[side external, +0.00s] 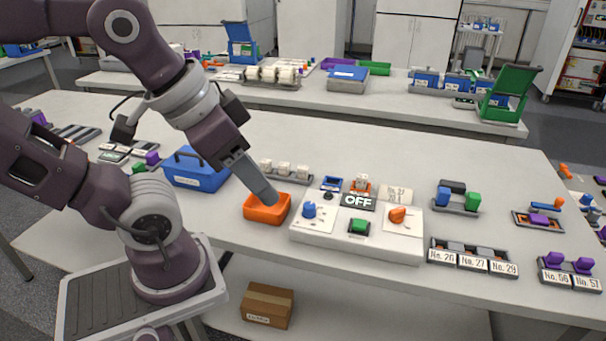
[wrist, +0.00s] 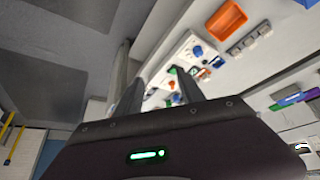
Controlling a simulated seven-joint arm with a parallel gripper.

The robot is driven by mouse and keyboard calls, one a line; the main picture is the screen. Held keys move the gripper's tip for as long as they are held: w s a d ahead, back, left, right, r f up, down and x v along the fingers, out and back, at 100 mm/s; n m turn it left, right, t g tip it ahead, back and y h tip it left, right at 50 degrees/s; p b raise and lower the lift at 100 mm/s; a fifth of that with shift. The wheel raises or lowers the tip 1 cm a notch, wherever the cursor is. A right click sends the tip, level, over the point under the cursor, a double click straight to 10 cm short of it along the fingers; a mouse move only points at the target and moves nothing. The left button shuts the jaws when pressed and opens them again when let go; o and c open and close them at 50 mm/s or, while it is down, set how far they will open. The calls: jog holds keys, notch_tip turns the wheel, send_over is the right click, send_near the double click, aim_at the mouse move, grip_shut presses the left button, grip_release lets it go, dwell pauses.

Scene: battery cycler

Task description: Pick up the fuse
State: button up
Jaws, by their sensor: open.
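I cannot tell for sure which object is the fuse. Several small white blocks stand in a grey rack (side external: 285,175) behind the orange bin in the side view; the rack also shows in the wrist view (wrist: 249,40). My gripper (side external: 268,197) points down, overlapping the orange bin (side external: 266,217) in the side view. In the wrist view my gripper (wrist: 157,78) has its two fingers apart with nothing between them. The bin shows there at upper right (wrist: 227,18), off to the side of the fingers. The bin's inside is partly hidden.
A white control panel (side external: 330,242) with a blue knob, green button, orange knob and an "OFF" sign stands right of the bin. A blue box (side external: 195,172) is to its left. Labelled holders (side external: 472,258) sit farther right. The table behind the rack is mostly clear.

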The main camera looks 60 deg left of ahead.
jog(key=w+a+r+m+g, duration=0.1)
jog(key=w+a+r+m, duration=0.15)
jog(key=w, duration=0.45)
jog(key=m+g+y, duration=0.1)
jog(key=m+g, duration=0.5)
jog(key=m, duration=0.1)
send_over(303, 167)
jog(key=d, duration=0.1)
jog(key=shift+n, duration=0.25)
notch_tip(303, 167, down, 18)
jog(key=shift+w+d, duration=0.1)
jog(key=f, duration=0.4)
jog(key=a+f, duration=0.1)
jog(key=f, duration=0.1)
jog(key=shift+f, duration=0.4)
grip_shut()
